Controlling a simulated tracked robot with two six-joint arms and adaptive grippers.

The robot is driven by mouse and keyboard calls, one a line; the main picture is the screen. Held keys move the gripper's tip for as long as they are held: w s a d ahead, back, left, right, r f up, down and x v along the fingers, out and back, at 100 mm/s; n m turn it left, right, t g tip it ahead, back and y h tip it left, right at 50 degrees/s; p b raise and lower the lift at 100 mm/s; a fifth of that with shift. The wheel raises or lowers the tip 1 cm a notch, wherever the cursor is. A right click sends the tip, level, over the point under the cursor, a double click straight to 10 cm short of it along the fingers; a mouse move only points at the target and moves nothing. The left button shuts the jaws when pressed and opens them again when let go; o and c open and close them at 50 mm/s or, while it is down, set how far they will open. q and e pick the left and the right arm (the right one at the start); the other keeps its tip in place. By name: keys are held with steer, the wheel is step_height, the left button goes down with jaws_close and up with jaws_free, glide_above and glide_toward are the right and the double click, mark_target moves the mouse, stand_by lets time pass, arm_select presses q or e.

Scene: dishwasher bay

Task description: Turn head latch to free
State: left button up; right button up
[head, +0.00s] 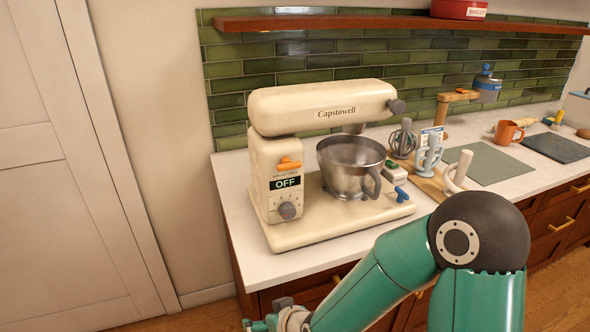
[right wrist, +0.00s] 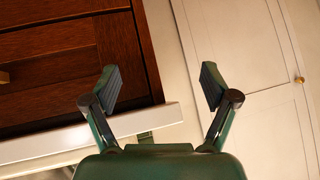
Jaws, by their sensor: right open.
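The cream stand mixer (head: 320,160) stands on the counter with its head level over a steel bowl (head: 351,165). An orange lever (head: 289,163) lies roughly level on its near upright, above a dark display reading OFF and a grey dial (head: 287,210). Small lettering under the lever is too small to read. A blue lever (head: 401,193) is at the right of the base. I cannot tell for certain which lever is the head latch. My right gripper (head: 264,321) is low in front of the counter, partly cut off by the frame; the right wrist view (right wrist: 160,86) shows it open and empty.
My right forearm crosses in front of the counter. Right of the mixer are a whisk (head: 403,138), other attachments, a green mat (head: 484,163) and an orange mug (head: 508,132). A wooden shelf (head: 390,24) runs above. Drawers (right wrist: 70,60) lie near the right gripper.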

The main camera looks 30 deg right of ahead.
steer(key=w+d+r+t+h, duration=0.15)
steer(key=d+r+t, duration=0.3)
steer(key=r, duration=0.85)
steer(key=m+t+h+b, duration=0.1)
steer(key=t+h, duration=0.3)
glide_toward(291, 166)
steer(key=p+x, duration=0.3)
steer(key=x, duration=0.7)
steer(key=shift+w, duration=0.3)
